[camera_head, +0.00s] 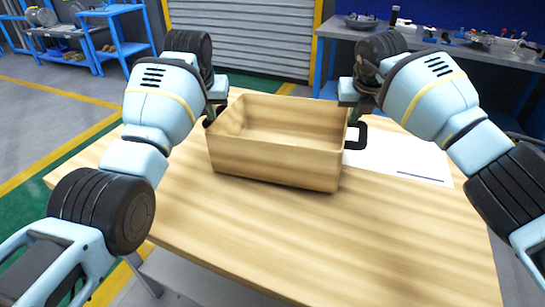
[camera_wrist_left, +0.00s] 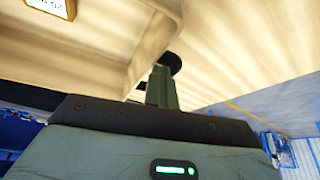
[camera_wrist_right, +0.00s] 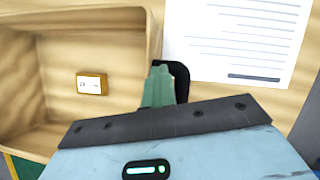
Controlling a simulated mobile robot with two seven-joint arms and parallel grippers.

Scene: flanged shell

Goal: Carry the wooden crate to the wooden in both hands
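The wooden crate (camera_head: 275,160) stands upright on the wooden table (camera_head: 300,235), with a black handle at each end. Its right handle (camera_head: 358,137) shows clearly; the left one is mostly hidden by my arm. My left gripper (camera_head: 212,112) is at the crate's left end; its green finger (camera_wrist_left: 161,86) overlaps the black handle (camera_wrist_left: 172,62). My right gripper (camera_head: 355,112) is at the right end, its green finger (camera_wrist_right: 158,86) against the right handle (camera_wrist_right: 181,80). I cannot tell whether either grips. A small labelled box (camera_wrist_right: 91,84) lies inside the crate.
A white printed sheet (camera_head: 405,160) lies on the table right of the crate. The front of the table is bare. A workbench (camera_head: 440,45) with tools stands behind at right, a roller shutter (camera_head: 240,35) behind, and blue shelving (camera_head: 115,40) at back left.

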